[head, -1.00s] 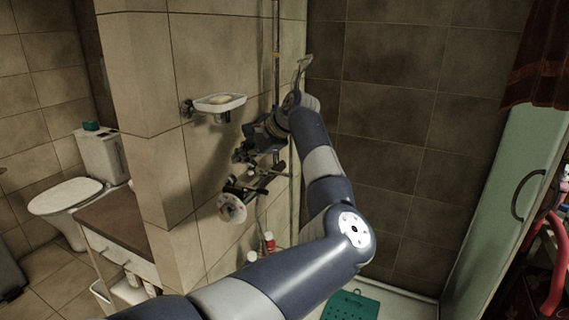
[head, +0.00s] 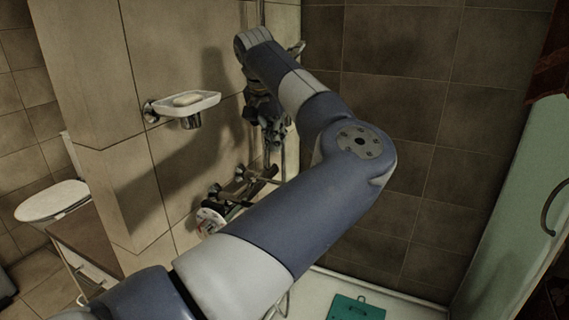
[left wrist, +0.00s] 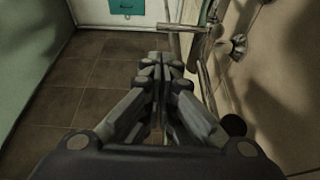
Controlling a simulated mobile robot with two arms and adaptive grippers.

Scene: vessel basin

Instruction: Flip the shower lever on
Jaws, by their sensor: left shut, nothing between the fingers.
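The shower mixer (head: 243,180) is a metal bar fitting on the tiled wall, left of centre in the head view. A round pale shower head (head: 209,221) hangs at its lower left. The lever cannot be clearly told apart from the fitting. My left gripper (head: 272,143) points down above the mixer, apart from it. It is shut and empty. In the left wrist view my left gripper (left wrist: 162,62) has its fingers together, and the metal fitting (left wrist: 203,29) shows beyond the fingers, to their upper right. My right gripper is not in view.
A soap dish (head: 185,106) sticks out from the wall left of my gripper. A vertical rail runs up the wall behind my arm. A teal mat (head: 355,309) lies on the white shower tray (head: 415,306). A green door panel (head: 515,215) stands at the right.

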